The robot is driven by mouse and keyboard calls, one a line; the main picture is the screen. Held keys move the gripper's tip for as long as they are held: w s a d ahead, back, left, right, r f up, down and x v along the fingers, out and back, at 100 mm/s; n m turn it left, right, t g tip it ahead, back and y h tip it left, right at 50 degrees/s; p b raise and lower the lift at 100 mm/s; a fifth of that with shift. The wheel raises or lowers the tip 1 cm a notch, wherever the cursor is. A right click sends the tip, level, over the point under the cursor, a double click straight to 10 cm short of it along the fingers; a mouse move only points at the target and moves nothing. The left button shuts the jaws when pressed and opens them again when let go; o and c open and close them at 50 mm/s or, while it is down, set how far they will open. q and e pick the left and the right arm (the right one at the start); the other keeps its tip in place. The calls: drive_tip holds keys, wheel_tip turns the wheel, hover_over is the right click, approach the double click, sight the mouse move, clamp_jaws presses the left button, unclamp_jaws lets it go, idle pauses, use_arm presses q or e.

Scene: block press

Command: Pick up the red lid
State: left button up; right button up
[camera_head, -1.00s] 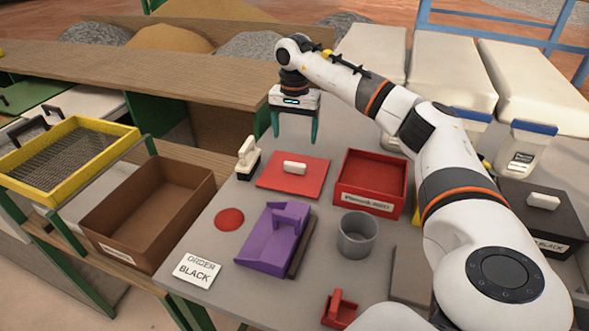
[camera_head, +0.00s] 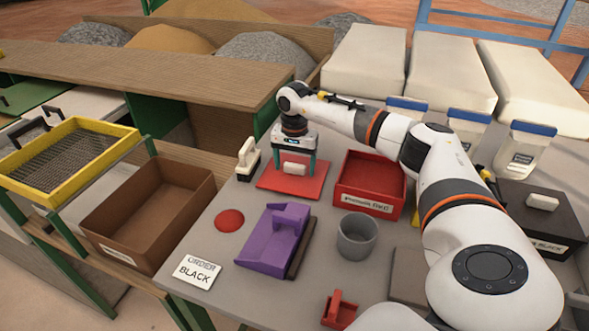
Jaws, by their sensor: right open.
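The red lid (camera_head: 300,186) lies flat on the grey table, a square red plate with a white handle (camera_head: 294,168) on top. My right gripper (camera_head: 294,172) is down at the lid, its two green fingers apart on either side of the white handle. The fingers are open. Whether they touch the handle or the plate I cannot tell. My left gripper is not in view.
An open red box (camera_head: 369,207) stands just right of the lid, and a white-handled tool (camera_head: 247,160) stands close at its left. A purple press (camera_head: 272,238), a grey cup (camera_head: 356,236) and a brown tray (camera_head: 160,222) are nearer. A black lidded box (camera_head: 535,222) is at right.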

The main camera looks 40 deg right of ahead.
drive_tip(key=c, duration=1.1)
drive_tip(key=shift+r, duration=0.15)
